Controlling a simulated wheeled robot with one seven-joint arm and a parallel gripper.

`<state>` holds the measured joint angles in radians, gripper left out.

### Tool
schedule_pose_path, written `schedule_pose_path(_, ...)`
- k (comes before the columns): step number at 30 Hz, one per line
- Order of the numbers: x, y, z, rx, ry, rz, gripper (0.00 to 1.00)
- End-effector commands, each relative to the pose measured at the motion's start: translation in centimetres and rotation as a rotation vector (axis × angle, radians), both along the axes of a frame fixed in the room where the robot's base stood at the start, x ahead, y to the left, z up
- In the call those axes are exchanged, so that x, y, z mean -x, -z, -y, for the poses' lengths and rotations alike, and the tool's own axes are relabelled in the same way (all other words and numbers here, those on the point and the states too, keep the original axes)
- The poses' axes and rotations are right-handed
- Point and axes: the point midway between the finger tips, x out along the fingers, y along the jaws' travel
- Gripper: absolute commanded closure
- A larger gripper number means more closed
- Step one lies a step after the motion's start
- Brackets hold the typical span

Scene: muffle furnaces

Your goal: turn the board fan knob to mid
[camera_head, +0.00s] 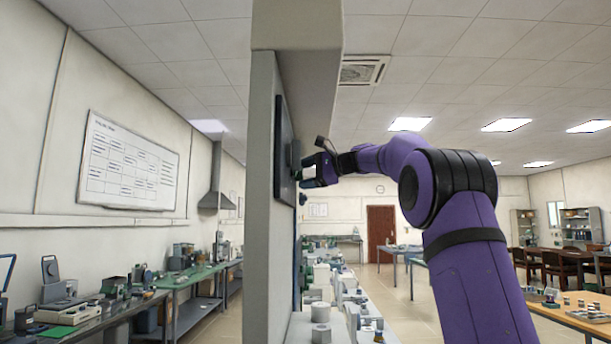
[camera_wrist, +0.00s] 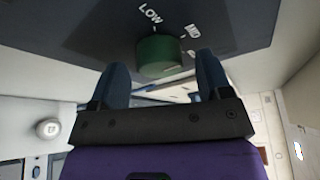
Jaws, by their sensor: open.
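The dark board (camera_head: 285,150) is mounted on a pale upright panel, seen almost edge-on in the head view. In the wrist view the board (camera_wrist: 85,25) carries a round green knob (camera_wrist: 158,52). White marks beside the knob read LOW and what looks like MID, with a third mark partly hidden. My gripper (camera_wrist: 161,66) is open, with its dark blue fingers to either side of the knob in the picture. The right finger appears closer to the knob; contact cannot be told. In the head view my gripper (camera_head: 306,172) is close to the board's face. The knob's pointer is not clear.
The pale panel (camera_head: 262,200) stands beside the board, with an overhang (camera_head: 310,60) above. Below is a white bench (camera_head: 318,325) with several fittings. Left are a green-topped bench (camera_head: 190,275) and a whiteboard (camera_head: 128,165).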

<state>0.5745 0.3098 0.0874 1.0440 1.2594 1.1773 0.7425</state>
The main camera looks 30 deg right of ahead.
Motion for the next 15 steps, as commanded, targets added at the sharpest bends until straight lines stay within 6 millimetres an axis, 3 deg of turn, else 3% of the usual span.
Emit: schedule_pose_path(15,6.8,-1.4,5.0,0.001,0.004,0.000,0.29)
